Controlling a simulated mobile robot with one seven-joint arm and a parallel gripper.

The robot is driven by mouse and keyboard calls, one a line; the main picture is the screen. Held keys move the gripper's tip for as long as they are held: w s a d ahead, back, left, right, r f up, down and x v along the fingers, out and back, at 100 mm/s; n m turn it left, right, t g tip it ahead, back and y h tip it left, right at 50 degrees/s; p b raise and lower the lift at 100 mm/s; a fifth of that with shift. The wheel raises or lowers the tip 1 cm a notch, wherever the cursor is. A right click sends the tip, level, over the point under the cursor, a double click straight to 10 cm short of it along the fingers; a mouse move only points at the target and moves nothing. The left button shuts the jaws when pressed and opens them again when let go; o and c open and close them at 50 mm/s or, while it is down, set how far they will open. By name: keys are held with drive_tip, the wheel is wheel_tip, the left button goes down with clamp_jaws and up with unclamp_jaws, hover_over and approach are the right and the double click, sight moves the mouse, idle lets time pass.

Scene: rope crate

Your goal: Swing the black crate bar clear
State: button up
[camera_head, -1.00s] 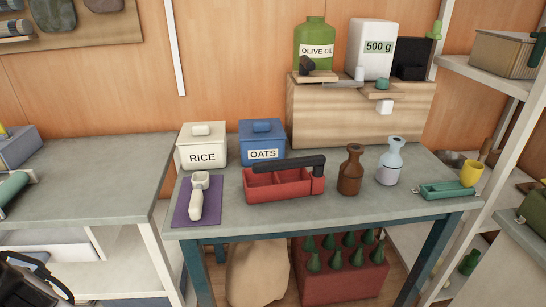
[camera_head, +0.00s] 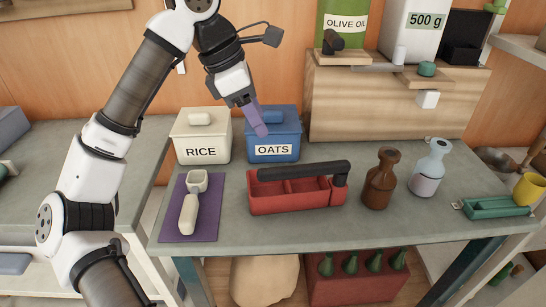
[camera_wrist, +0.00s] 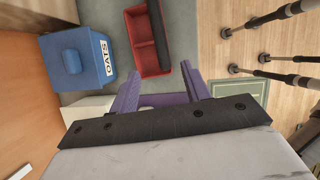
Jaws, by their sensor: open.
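The red crate (camera_head: 290,203) stands on the grey table, with divided compartments open at the top. Its black bar (camera_head: 300,172) lies lengthwise over the top, joined to a red post with a black cap at the right end. In the wrist view the crate (camera_wrist: 146,60) and the bar (camera_wrist: 158,35) show ahead of my fingers, not touched. My gripper (camera_head: 259,120) has purple fingers and hangs in front of the blue OATS canister, above and left of the crate. In the wrist view my gripper (camera_wrist: 160,88) is open and empty.
The OATS canister (camera_head: 285,140) and white RICE canister (camera_head: 203,148) stand behind the crate. A pale scoop (camera_head: 190,208) lies on a purple mat (camera_head: 208,225) to its left. A brown bottle (camera_head: 380,180) and a pale blue bottle (camera_head: 428,170) stand close on the right.

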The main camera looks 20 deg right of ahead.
sight(284, 168)
drive_tip(key=x, duration=1.3)
drive_tip(key=shift+f+p, duration=0.3)
drive_tip(key=shift+f, duration=0.1)
clamp_jaws()
